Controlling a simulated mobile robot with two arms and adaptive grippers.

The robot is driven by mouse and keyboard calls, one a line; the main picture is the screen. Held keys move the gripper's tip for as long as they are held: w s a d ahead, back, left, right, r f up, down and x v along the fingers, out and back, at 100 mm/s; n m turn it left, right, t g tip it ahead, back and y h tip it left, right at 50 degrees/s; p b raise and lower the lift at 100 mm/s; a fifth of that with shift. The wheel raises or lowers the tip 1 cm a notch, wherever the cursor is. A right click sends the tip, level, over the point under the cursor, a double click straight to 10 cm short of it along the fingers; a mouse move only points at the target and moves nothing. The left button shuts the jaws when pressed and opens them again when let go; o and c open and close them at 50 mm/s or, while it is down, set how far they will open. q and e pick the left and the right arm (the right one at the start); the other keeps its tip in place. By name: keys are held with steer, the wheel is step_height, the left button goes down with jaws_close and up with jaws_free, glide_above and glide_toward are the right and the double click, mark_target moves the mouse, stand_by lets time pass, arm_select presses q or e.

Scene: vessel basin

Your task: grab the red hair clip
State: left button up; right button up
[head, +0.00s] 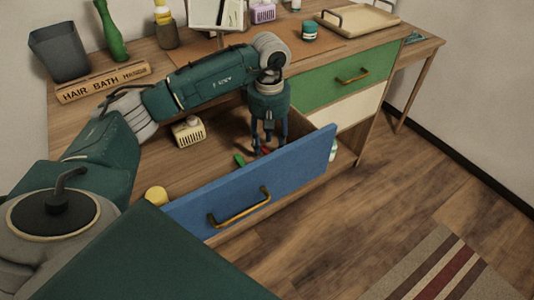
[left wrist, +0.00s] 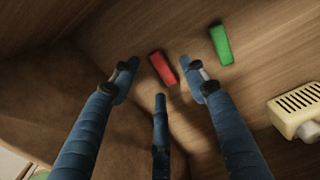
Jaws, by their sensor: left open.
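The red hair clip (left wrist: 162,68) lies on the wooden drawer floor in the left wrist view, ahead of the fingertips. In the head view the red clip (head: 266,150) shows only as a small patch beside my gripper's fingers. My left gripper (head: 268,146) points down into the open blue-fronted drawer (head: 255,187). Its fingers are spread and empty in the left wrist view (left wrist: 160,85), with the clip between and just beyond them. My right gripper is not in view.
A green clip (left wrist: 221,44) lies right of the red one. A cream slotted object (head: 188,131) sits in the drawer, as does a yellow item (head: 156,195) near its front left. The drawer's front panel stands close to the gripper. A bottle and several containers stand on the desktop.

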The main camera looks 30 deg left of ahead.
arm_select(q)
steer(key=shift+f, duration=0.9)
steer(key=c, duration=0.9)
steer(key=shift+o, duration=0.2)
steer(key=shift+r, duration=0.1)
